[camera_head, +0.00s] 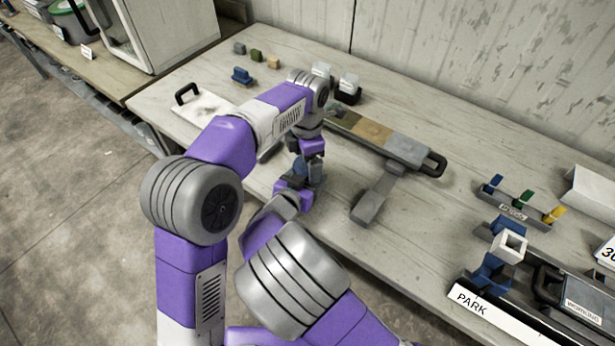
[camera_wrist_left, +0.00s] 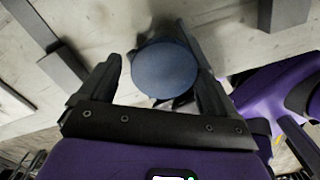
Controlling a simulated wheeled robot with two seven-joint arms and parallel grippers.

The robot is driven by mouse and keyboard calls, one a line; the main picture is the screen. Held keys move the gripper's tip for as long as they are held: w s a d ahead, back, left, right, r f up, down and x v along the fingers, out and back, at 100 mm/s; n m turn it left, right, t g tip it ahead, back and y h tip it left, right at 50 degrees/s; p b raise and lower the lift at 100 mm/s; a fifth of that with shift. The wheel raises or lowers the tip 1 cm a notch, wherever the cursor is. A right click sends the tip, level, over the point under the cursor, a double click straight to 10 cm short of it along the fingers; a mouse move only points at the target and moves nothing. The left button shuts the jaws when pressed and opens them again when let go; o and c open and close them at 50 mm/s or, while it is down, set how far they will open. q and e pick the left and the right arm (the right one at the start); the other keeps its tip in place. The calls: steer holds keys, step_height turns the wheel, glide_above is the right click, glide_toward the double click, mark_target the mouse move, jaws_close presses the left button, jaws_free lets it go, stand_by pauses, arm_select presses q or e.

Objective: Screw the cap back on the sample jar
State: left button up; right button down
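A round blue cap (camera_wrist_left: 165,70) faces the camera in the left wrist view. It lies between the two dark fingers of my left gripper (camera_wrist_left: 158,66), close to the right finger, with a narrow gap at the left one. In the head view my left gripper (camera_head: 307,160) points down over a small blue body (camera_head: 315,172), which I take for the jar, mostly hidden. Whether the cap sits on the jar cannot be seen. My right gripper (camera_head: 296,188) is low beside the blue body; its fingers are largely hidden, so its grip is unclear.
A long core tray (camera_head: 372,132) on a grey stand lies just right of the grippers. Small coloured blocks (camera_head: 257,56) sit at the back left. A PARK-labelled rack (camera_head: 492,308) and a rack of coloured clips (camera_head: 520,207) stand at right. The bench's front middle is bare.

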arm_select(q)
steer(key=shift+s+d, duration=0.2)
steer(key=shift+s, duration=0.1)
steer(key=shift+w+r, duration=0.1)
steer(key=shift+r, duration=2.15)
steer(key=shift+a, duration=0.1)
steer(key=shift+c, duration=0.3)
steer(key=shift+w+r+n, duration=0.1)
steer(key=shift+r+n, duration=0.4)
steer(key=shift+n, duration=0.4)
step_height(320, 180, up, 2)
steer(key=n, duration=0.4)
steer(key=shift+r+n, duration=0.2)
steer(key=shift+n, duration=0.1)
steer(key=shift+f, duration=4)
